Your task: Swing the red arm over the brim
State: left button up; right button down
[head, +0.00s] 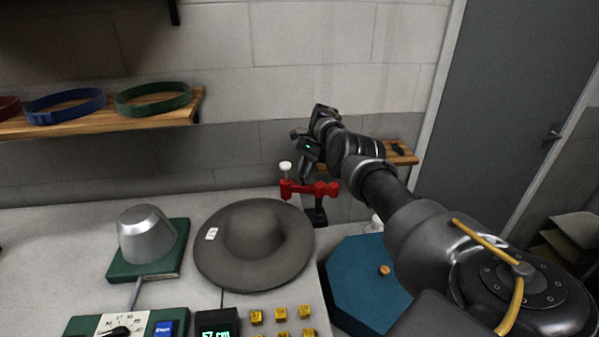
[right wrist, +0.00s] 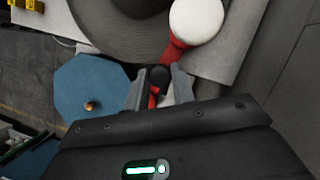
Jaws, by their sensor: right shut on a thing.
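The red arm (head: 312,189) is on a dark post (head: 316,213) behind and right of the hat, with a white knob (head: 285,167) upright at its left end. The grey hat (head: 254,230) lies flat, its wide brim (head: 225,272) carrying a white tag. In the head view the red arm's left end appears just behind the brim's back right edge. In the right wrist view the white knob (right wrist: 197,18) overlaps the brim's edge. My right gripper (right wrist: 158,88) is shut on the red arm (right wrist: 176,50), around a black-topped part. My left gripper is out of view.
A metal dome (head: 145,236) stands on a green base left of the hat. Yellow buttons (head: 281,315) and a dark display (head: 217,323) are in front. A blue octagonal table (head: 365,285) stands right. A wooden shelf (head: 100,122) holds hat bands.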

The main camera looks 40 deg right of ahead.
jog(key=n, duration=0.1)
jog(key=s+a+n+g, duration=0.1)
jog(key=shift+n+b, duration=0.35)
jog(key=shift+n, duration=0.05)
jog(key=shift+s+a+n+g+h+p, duration=0.2)
jog(key=shift+s+n+g+p, duration=0.2)
jog(key=shift+n, duration=0.6)
jog(key=shift+s+a+n+g+h+p, duration=0.15)
jog(key=shift+s+n+g+p, duration=0.2)
jog(key=shift+n, duration=0.65)
jog(key=c, duration=1.5)
grip_release()
